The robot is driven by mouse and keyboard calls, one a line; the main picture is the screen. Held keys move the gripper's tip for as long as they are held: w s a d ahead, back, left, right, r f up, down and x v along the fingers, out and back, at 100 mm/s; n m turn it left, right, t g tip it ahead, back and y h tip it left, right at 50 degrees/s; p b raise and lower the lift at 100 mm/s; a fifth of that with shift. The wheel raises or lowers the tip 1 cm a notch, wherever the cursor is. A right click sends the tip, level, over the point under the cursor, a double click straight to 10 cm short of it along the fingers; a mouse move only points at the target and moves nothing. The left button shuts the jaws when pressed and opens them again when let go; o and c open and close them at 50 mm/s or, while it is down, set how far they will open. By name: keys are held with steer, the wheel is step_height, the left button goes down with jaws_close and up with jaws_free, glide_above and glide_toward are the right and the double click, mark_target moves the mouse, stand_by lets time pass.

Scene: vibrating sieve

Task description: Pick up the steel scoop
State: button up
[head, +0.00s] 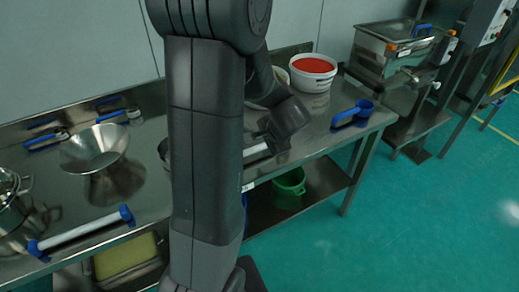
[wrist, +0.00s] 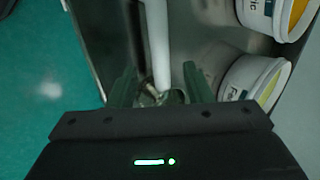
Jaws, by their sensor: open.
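My gripper (wrist: 158,82) is open in the wrist view, with one finger on each side of a pale, straight rod (wrist: 158,40). A small metallic part (wrist: 152,96) shows at the rod's near end, low between the fingers. I cannot tell whether the fingers touch it. In the head view a short pale bar (head: 256,153) shows beside my arm at the front of the steel table. The bar may be the same rod, and I cannot tell for sure that it is the steel scoop's handle. My arm hides much of this area, and no scoop bowl is clearly visible.
A tub with red contents (head: 313,74) and a blue scoop (head: 352,113) sit on the table's right part. Two tubs (wrist: 275,14) (wrist: 254,84) stand right of my gripper in the wrist view. A steel funnel (head: 93,145) and blue-ended bar (head: 82,232) lie left.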

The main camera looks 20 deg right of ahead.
mark_target(260, 147)
steer(key=shift+x, duration=2.55)
steer(key=shift+a, duration=0.15)
jaws_close()
